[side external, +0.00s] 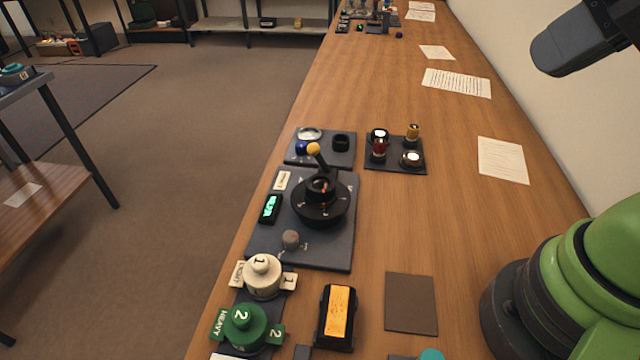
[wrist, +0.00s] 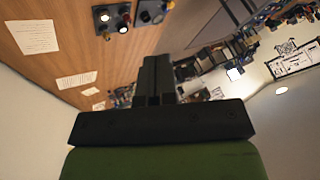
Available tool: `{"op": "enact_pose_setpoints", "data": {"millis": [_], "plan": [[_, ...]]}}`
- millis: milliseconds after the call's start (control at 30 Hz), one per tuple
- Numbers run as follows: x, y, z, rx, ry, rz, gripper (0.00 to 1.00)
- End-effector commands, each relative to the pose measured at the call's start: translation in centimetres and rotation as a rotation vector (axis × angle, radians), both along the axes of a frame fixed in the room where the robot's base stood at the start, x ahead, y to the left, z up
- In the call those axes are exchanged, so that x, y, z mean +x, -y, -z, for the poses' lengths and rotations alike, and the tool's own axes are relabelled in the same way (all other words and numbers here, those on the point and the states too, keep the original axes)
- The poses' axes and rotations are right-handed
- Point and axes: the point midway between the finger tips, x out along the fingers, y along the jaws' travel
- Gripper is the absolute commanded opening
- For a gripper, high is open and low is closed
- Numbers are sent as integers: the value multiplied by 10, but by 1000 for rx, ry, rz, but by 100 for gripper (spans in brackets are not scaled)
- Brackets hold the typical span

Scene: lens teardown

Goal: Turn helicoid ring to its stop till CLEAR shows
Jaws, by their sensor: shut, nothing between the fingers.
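The black round ring (side external: 318,208) sits on a dark grey plate (side external: 335,258) on the bench in the side view. A lever with a yellow ball end (side external: 314,149) rises from it, tilted to the upper left. A small display (side external: 269,208) left of the ring is lit green; its text is too small to read. My gripper (side external: 546,60) is high at the upper right of the side view, well away from the ring. In the wrist view my gripper (wrist: 154,82) has its fingers together, holding nothing. The ring is not identifiable in the wrist view.
Beside the plate are a tray of small lens parts (side external: 395,165), a white weight marked 1 (side external: 263,276), a green weight marked 2 (side external: 245,325) and a black block with an orange top (side external: 338,312). A brown pad (side external: 411,304) and paper sheets (side external: 503,160) lie flat.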

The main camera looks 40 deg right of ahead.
Motion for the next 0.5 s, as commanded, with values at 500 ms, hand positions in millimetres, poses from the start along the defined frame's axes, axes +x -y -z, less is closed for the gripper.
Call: {"op": "enact_pose_setpoints", "data": {"millis": [500], "plan": [[1, 0, 0, -1, -1, -3, 16]]}}
